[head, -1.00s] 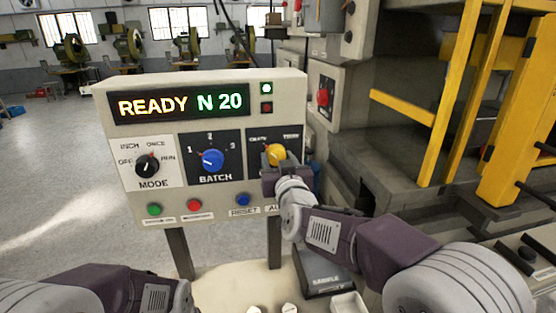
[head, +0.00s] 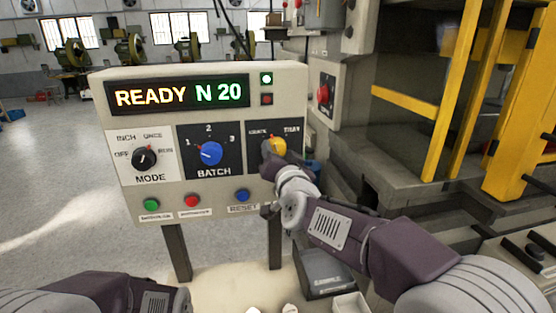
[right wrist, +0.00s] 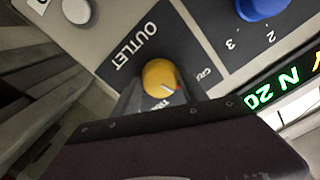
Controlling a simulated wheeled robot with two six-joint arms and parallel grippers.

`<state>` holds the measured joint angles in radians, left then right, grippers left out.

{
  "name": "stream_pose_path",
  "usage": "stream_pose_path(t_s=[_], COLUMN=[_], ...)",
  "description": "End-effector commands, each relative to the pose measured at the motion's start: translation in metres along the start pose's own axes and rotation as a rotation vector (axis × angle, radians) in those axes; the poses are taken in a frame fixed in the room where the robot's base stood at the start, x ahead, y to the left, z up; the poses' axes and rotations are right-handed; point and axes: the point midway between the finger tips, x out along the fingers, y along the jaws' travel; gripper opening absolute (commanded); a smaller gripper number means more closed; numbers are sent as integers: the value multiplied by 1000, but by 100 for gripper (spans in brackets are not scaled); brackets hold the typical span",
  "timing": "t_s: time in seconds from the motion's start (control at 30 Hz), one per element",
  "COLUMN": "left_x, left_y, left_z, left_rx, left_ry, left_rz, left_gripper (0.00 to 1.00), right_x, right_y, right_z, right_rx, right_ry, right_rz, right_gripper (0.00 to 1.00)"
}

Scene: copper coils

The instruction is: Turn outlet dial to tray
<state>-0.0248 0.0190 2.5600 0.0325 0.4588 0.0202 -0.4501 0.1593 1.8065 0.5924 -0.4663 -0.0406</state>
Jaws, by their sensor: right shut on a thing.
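The yellow outlet dial (head: 279,145) is on the right black plate of the control panel (head: 222,182). The labels above it look like CRATE at left and TRAY at right. My right gripper (head: 269,151) is shut on the dial and covers its lower left in the head view. In the right wrist view the dial (right wrist: 157,74) sits between the fingers beside the word OUTLET. Its pale and red pointer mark lies roughly between the two position labels, which are partly hidden. My left arm shows at the bottom left; its gripper is out of frame.
The blue batch dial (head: 210,153) and black mode dial (head: 144,158) are left of the outlet dial. Green (head: 151,205), red (head: 192,200) and blue (head: 242,196) buttons sit below. A press with yellow bars (head: 413,110) stands at right.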

Motion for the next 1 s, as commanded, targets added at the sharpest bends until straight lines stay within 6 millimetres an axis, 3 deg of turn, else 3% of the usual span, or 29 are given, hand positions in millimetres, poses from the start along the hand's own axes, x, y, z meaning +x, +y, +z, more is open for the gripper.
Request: stream_pose_path(t_s=[0.4, 1.0], left_x=[27, 50], left_y=[0, -1], left_z=[3, 5], left_rx=[0, 0], left_ry=[0, 0], left_rz=[0, 0], left_gripper=[0, 0], right_x=[0, 0], right_y=[1, 1], right_z=[2, 1], right_rx=[394, 905], right_ry=[1, 0], right_rz=[-1, 0], right_gripper=[10, 10])
